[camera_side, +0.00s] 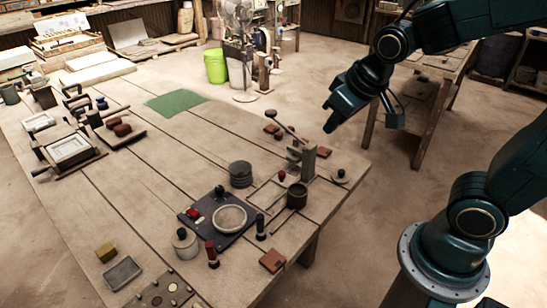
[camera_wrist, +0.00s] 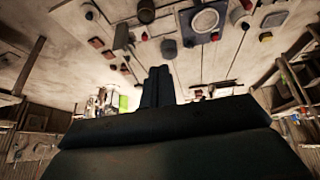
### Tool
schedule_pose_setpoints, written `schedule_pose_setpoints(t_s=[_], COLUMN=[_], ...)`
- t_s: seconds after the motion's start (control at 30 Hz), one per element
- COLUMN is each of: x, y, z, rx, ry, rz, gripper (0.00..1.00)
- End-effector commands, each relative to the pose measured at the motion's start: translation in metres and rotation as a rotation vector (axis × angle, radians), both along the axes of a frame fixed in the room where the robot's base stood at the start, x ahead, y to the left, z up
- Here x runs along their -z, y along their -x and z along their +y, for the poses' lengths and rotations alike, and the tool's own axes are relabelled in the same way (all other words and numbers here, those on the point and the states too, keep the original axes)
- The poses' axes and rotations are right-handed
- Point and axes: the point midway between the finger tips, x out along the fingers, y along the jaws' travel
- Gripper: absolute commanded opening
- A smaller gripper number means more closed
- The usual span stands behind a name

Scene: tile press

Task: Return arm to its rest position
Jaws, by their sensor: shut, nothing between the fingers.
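My gripper (camera_side: 331,119) is raised in the air past the right edge of the work table (camera_side: 150,200) in the side view. It points down and to the left, clear of everything on the table. In the wrist view my gripper (camera_wrist: 158,72) shows as two dark fingers side by side, closed together with nothing held. My arm's base stands at the lower right of the side view.
The table carries a blue plate with a round ring (camera_side: 229,218), a lever press (camera_side: 303,160), a dark round stack (camera_side: 240,173), a green mat (camera_side: 175,103) and framed moulds (camera_side: 69,149). A second table (camera_side: 430,75) stands behind my arm. The air around my gripper is free.

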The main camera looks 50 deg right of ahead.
Motion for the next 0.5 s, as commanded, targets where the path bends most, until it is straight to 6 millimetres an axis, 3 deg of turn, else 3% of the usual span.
schedule_pose_setpoints(t_s=[0.2,0.5], x=[-0.024,-0.042], y=[0.039,0.089], z=[0.005,0.012], rx=[-0.026,-0.069], ry=[-0.035,-0.06], rz=[-0.012,-0.018], gripper=[0.0,0.0])
